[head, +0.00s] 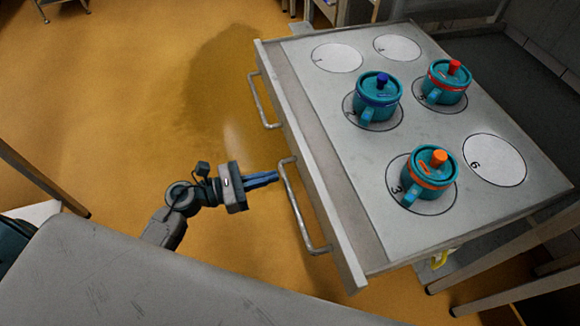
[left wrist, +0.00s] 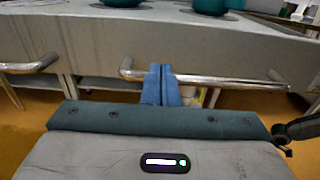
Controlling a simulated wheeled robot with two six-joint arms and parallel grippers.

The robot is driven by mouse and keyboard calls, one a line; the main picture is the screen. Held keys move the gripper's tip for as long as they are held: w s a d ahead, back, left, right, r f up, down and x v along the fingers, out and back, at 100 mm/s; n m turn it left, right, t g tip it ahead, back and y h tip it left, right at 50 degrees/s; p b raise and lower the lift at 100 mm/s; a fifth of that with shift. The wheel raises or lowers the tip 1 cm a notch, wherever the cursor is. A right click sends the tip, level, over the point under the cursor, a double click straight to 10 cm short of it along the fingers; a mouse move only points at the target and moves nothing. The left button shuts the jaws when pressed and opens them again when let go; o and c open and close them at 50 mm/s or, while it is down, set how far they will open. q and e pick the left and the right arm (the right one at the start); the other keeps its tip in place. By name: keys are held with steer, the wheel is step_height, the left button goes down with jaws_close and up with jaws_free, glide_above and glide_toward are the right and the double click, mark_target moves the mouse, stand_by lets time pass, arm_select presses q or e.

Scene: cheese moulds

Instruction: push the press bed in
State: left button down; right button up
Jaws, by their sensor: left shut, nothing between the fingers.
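The press bed (head: 345,185) is a grey flat drawer-like tray with numbered white circles on top. Its front carries two metal bar handles. My left gripper (head: 276,177) is shut and empty, with its blue fingertips at the end of the nearer handle (head: 303,215). In the left wrist view the blue fingers (left wrist: 161,84) are together and overlap the handle bar (left wrist: 215,81) near its left end. I cannot tell whether they touch it. Three teal moulds stand on the bed: one with a blue knob (head: 377,95), one red (head: 445,82), one orange (head: 430,175). My right gripper is not in view.
The second handle (head: 262,102) is farther back on the bed front. Orange floor (head: 150,90) is open to the left of the bed. Dark frame legs (head: 500,265) stand at the lower right.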

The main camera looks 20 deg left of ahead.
mark_target(303, 169)
arm_select(q)
steer(key=p+x, duration=0.1)
steer(key=x, duration=0.2)
steer(key=shift+w+d+r, duration=0.1)
steer(key=shift+w+d, duration=0.1)
steer(key=shift+d, duration=0.05)
steer(key=shift+w+d, duration=0.2)
steer(key=shift+d, duration=0.1)
steer(key=shift+w+d+p, duration=0.3)
steer(key=shift+d+p, duration=0.15)
steer(key=shift+d, duration=0.05)
steer(key=shift+w+d, duration=0.1)
steer(key=shift+d, duration=0.05)
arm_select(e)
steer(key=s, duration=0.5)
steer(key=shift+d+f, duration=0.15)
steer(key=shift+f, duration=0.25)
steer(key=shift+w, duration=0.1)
